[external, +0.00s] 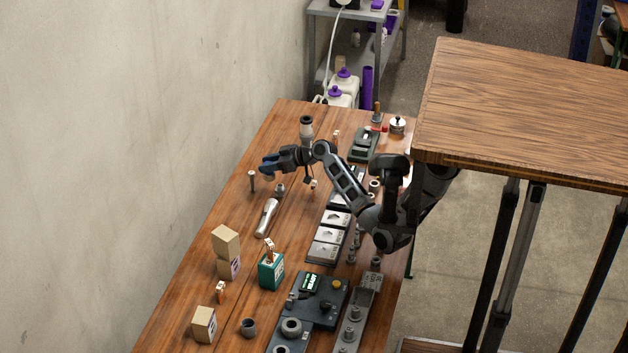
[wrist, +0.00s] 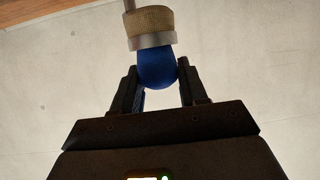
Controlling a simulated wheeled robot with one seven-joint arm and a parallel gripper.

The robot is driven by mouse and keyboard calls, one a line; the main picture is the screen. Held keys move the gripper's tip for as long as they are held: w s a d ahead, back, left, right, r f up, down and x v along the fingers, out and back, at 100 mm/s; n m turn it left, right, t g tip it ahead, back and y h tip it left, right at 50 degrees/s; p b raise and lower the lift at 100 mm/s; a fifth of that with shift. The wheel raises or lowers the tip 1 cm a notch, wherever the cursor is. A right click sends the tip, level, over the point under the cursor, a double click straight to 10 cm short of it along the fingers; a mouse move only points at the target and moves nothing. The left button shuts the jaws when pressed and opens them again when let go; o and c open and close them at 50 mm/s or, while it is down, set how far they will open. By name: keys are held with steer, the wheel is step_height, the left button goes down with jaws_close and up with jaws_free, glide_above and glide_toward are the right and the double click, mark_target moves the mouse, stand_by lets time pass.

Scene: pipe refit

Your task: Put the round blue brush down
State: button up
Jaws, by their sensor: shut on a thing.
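The round blue brush (wrist: 157,68) is between the two fingers of my gripper (wrist: 160,88) in the wrist view. It has a rounded blue body, a pale metal band and a tan woven-looking section above, with a thin rod beyond. My gripper is shut on the blue part. In the external view my gripper (external: 268,166) reaches left over the far half of the wooden bench (external: 195,265), near its wall side. Small blue patches show at its end; the brush's full outline is too small to tell there. It appears held above the bench top.
A slim upright post (external: 252,181) stands just left of my gripper, and a silver torch-like tool (external: 266,217) lies in front. Cardboard boxes (external: 226,241), a green box (external: 271,270) and dark fixtures (external: 308,305) stand nearer. A dark-topped cylinder (external: 306,128) stands behind.

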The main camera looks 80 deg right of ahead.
steer(key=s+d+m+h+b, duration=0.1)
steer(key=s+d+h+b, duration=0.1)
steer(key=s+d, duration=0.7)
steer(key=s+d+f+m+h+b, duration=0.15)
steer(key=s+d, duration=0.25)
steer(key=d, duration=0.9)
steer(key=s+d+r+m+h+b, duration=0.1)
steer(key=s+d, duration=0.6)
steer(key=d, duration=0.3)
steer(key=s+d+r+m+g+h+b, duration=0.15)
steer(key=s+d, duration=0.35)
steer(key=s, duration=0.6)
steer(key=s+d+m+h+b, duration=0.15)
steer(key=s+d, duration=0.35)
steer(key=s, duration=0.6)
steer(key=s+d+b, duration=0.2)
steer(key=s+d, duration=0.3)
steer(key=s, duration=0.7)
steer(key=shift+w+a+f+p, duration=0.1)
steer(key=shift+w+f, duration=1.6)
steer(key=shift+w, duration=0.2)
steer(key=shift+w+a+f+p, duration=0.1)
steer(key=shift+w+f+p, duration=0.05)
steer(key=shift+w+f, duration=1.7)
steer(key=shift+w+f+p, duration=0.1)
steer(key=shift+w+f, duration=1.5)
steer(key=shift+w, duration=0.4)
steer(key=shift+f+b, duration=0.2)
steer(key=shift+b, duration=0.1)
